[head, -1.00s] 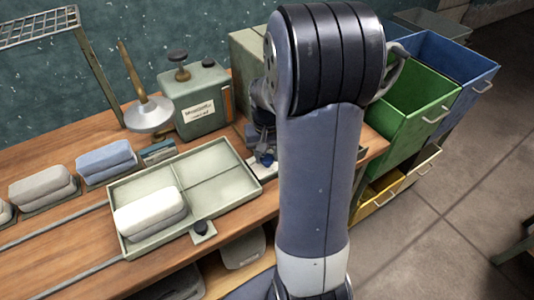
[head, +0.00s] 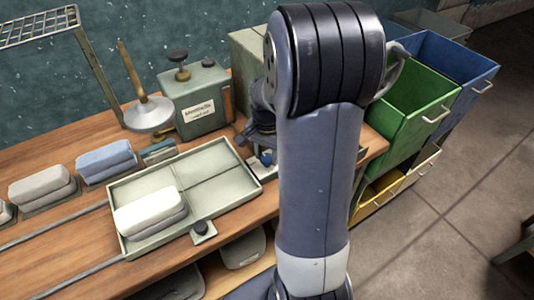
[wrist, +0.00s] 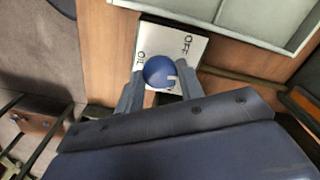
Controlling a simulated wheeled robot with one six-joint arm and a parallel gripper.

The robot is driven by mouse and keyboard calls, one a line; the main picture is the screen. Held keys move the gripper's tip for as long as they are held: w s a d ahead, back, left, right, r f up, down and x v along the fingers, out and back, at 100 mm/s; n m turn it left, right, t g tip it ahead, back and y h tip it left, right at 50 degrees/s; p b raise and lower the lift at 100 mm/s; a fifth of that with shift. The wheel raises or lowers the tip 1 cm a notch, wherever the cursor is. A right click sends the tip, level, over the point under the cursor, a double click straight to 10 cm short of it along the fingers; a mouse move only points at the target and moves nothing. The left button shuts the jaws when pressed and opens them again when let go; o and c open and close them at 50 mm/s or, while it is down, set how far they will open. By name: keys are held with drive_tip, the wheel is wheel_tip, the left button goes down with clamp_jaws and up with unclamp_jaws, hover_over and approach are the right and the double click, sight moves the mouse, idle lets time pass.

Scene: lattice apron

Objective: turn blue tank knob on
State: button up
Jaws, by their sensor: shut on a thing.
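The blue tank knob (wrist: 159,72) sits on a white plate (wrist: 165,42). Lettering reading OFF is at the plate's upper right, and a second label, hard to read, is at its left. A pale mark on the knob points right in the wrist view. My gripper (wrist: 159,80) is shut on the knob, one finger on each side. In the head view the knob (head: 266,158) and plate (head: 261,171) show just left of my arm, which hides much of my gripper.
A pale green tray (head: 233,168) holding a white block (head: 150,211) lies left of the plate. A green tank (head: 198,101) stands behind it. Green (head: 417,105) and blue (head: 452,70) bins are right of my arm.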

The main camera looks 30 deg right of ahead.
sight(267, 158)
drive_tip(key=m, duration=0.5)
drive_tip(key=shift+m, duration=0.3)
drive_tip(key=m, duration=0.4)
drive_tip(key=shift+m, duration=0.7)
drive_tip(key=o, duration=1)
wheel_tip(267, 158, up, 11)
drive_tip(key=shift+f, duration=0.15)
